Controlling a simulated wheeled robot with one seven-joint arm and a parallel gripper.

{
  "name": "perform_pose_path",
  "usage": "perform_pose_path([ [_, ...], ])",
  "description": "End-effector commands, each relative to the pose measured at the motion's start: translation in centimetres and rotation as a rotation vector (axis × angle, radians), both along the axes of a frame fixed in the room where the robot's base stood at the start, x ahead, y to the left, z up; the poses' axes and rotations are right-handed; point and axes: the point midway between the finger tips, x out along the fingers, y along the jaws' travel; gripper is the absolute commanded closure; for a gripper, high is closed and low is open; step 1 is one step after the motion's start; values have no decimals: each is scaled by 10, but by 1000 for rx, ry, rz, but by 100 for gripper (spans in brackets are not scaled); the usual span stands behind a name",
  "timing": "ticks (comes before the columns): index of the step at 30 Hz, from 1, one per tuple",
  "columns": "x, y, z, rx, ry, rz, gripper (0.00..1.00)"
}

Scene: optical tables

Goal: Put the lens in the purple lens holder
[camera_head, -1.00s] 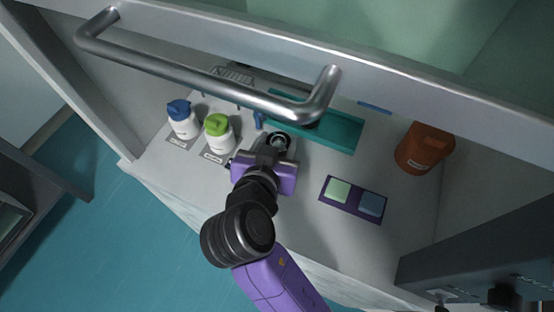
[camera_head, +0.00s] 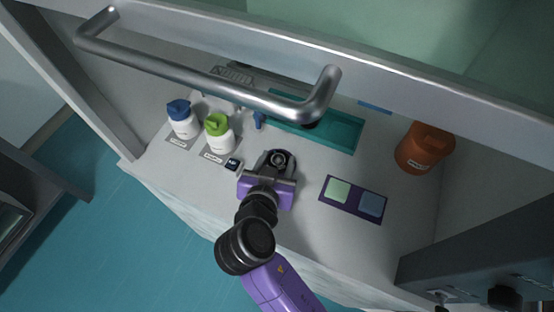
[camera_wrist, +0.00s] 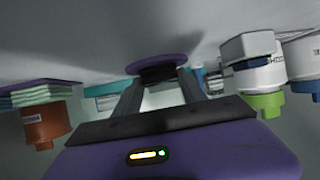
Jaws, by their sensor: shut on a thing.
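My gripper (camera_head: 280,159) is shut on the lens (camera_head: 279,158), a dark ring with a lighter, glassy centre in the head view. In the wrist view the dark round piece (camera_wrist: 158,77) sits between the two fingers. A purple disc (camera_wrist: 157,63), which looks like the purple lens holder, shows right at the piece, on the side towards the tabletop. I cannot tell whether the lens is seated in it or only against it. In the head view the disc is hidden by the gripper and the dark piece.
A white bottle with a green cap (camera_head: 219,134) and one with a blue cap (camera_head: 182,119) stand left. A teal tray (camera_head: 343,134) lies behind, an orange-brown bottle (camera_head: 424,149) right. A purple tray (camera_head: 352,207) holds two pads. A metal handle bar (camera_head: 210,80) crosses above.

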Motion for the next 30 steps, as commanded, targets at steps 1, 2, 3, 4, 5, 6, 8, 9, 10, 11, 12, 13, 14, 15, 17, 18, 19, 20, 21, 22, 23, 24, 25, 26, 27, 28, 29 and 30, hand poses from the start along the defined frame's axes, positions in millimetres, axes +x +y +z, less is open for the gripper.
perform_pose_path([
  [1, 0, 0, -3, 0, 0, 0, 100],
  [2, 0, 0, -3, 0, 0, 0, 50],
  [3, 0, 0, -2, 0, 0, 0, 42],
  [4, 0, 0, -2, 0, 0, 0, 36],
  [5, 0, 0, -2, 0, 0, 0, 30],
  [6, 0, 0, -2, 0, 0, 0, 30],
  [8, 0, 0, -2, 0, 0, -1, 30],
  [9, 0, 0, -2, 0, 0, 0, 30],
  [10, 0, 0, -2, 0, 0, -1, 30],
  [11, 0, 0, -2, 0, 0, -1, 30],
  [12, 0, 0, -2, 0, 0, -1, 30],
  [13, 0, 0, -2, 0, 0, 0, 30],
  [14, 0, 0, -1, 0, 0, 0, 30],
  [15, 0, 0, 0, 0, 0, 0, 30],
  [17, 0, 0, 4, 0, 0, 0, 30],
  [18, -4, 1, 4, 0, 0, 2, 30],
  [19, -8, 2, 5, 0, -1, 3, 30],
  [20, -12, 3, 7, -1, -1, 4, 30],
  [21, -18, 4, 10, 1, -1, 4, 30],
  [22, -23, 4, 12, 1, -1, 4, 30],
  [23, -29, 5, 15, 2, 0, 4, 30],
  [24, -36, 7, 19, 1, -1, 4, 30],
  [25, -42, 7, 22, 1, -2, 4, 30],
  [26, -48, 8, 25, 1, -1, 4, 30],
  [27, -56, 9, 29, 2, 0, 4, 30],
  [28, -61, 10, 32, 2, 0, 4, 30],
  [29, -66, 11, 35, 1, -2, 4, 30],
  [30, -73, 12, 38, 1, -1, 3, 30],
])
